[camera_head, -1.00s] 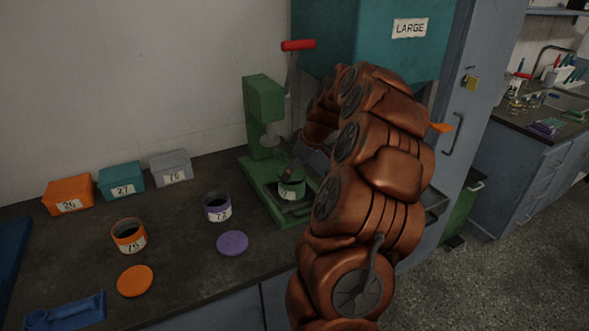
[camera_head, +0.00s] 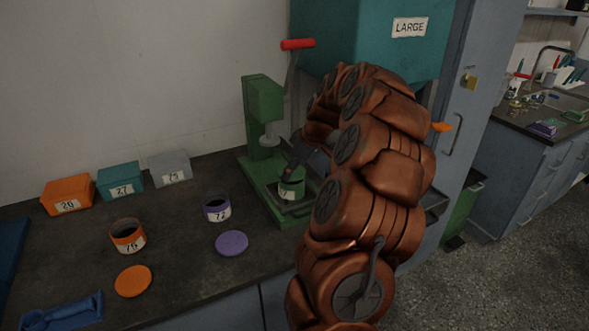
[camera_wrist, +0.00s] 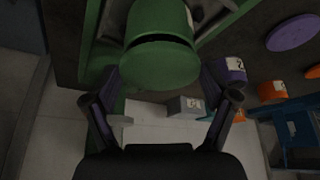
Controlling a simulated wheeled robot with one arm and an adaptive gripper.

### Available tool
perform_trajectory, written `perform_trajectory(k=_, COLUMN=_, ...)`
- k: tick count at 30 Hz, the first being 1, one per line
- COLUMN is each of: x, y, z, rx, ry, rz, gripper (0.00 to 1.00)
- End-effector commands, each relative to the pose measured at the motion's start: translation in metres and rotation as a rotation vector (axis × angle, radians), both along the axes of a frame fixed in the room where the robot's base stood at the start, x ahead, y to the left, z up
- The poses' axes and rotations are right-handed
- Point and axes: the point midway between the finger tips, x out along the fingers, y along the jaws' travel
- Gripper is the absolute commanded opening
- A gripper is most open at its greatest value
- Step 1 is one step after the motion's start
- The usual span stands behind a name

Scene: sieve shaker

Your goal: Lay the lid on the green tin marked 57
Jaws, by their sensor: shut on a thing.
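The green tin (camera_head: 291,189) stands on the base of the green press, its label partly hidden in the head view. It also shows at the top of the wrist view (camera_wrist: 161,22). My gripper (camera_wrist: 161,78) is shut on the green lid (camera_wrist: 158,66), a round disc between its two fingertips. In the wrist view the lid is close to the tin's mouth, with a dark gap between them along one side. I cannot tell whether they touch. In the head view my gripper is just above the tin, and my arm covers the area to the right.
The green press (camera_head: 264,110) with its red-handled lever (camera_head: 298,45) rises behind the tin. Left of it stand open purple (camera_head: 217,208) and orange (camera_head: 127,236) tins, with purple (camera_head: 232,243) and orange (camera_head: 133,281) lids lying in front. Labelled boxes (camera_head: 120,180) line the wall.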

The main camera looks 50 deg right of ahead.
Motion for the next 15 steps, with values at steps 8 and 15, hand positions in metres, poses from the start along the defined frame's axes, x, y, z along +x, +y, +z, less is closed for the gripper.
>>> perform_trajectory(k=8, x=0.0001, y=-0.0001, z=-0.0016, rx=0.0, ry=0.0, rz=0.0, gripper=0.67)
perform_trajectory(k=15, x=0.0001, y=0.0, z=-0.005, rx=0.0, ry=-0.001, rz=0.0, gripper=0.67)
